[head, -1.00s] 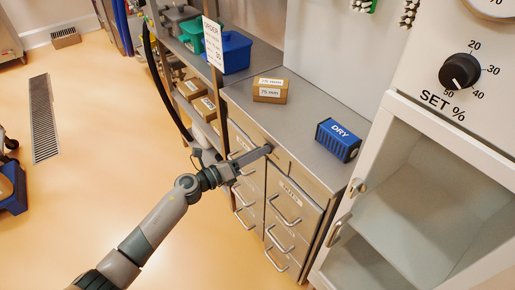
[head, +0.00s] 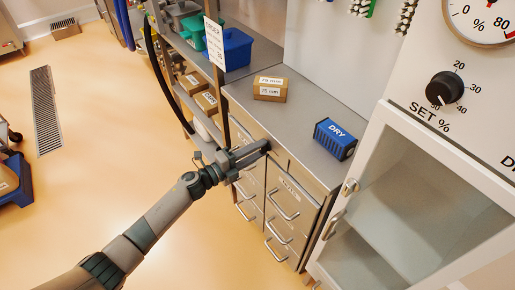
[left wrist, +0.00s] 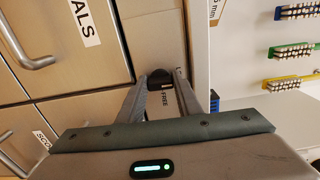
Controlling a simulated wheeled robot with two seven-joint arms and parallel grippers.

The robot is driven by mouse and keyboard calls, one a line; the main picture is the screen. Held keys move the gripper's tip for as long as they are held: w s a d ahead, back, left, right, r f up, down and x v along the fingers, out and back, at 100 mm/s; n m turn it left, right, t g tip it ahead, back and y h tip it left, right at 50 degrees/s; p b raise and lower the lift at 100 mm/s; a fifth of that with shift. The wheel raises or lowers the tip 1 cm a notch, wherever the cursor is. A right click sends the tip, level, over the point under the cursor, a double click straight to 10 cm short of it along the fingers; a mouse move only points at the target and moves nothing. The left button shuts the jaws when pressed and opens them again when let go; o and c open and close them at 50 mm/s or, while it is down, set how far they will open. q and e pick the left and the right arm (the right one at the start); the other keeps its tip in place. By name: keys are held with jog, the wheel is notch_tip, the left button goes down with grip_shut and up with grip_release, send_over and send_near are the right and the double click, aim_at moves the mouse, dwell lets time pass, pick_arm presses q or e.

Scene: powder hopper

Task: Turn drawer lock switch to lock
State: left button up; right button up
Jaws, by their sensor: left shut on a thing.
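The drawer lock switch (left wrist: 160,78) is a small black knob on the metal front of the drawer cabinet, seen in the left wrist view. My left gripper (left wrist: 161,84) is shut on it, with one finger on each side. A label reading "FREE" (left wrist: 166,102) shows between the fingers, and another label beside the knob is mostly hidden. In the head view my left gripper (head: 265,147) reaches the cabinet front just under the counter edge and hides the switch. The drawers (head: 285,203) below look shut. My right gripper is not in view.
On the steel counter (head: 300,125) stand a cardboard box (head: 270,89) and a blue box marked DRY (head: 335,139). A white glass-door cabinet (head: 366,130) with a dial (head: 445,88) stands at the right. Drawer handles (head: 284,209) stick out below the gripper.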

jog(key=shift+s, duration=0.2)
pick_arm(q)
jog(key=o, duration=1)
jog(key=shift+o, duration=0.2)
jog(key=b+v, duration=0.3)
jog(key=v, duration=1.4)
jog(key=shift+a, duration=0.2)
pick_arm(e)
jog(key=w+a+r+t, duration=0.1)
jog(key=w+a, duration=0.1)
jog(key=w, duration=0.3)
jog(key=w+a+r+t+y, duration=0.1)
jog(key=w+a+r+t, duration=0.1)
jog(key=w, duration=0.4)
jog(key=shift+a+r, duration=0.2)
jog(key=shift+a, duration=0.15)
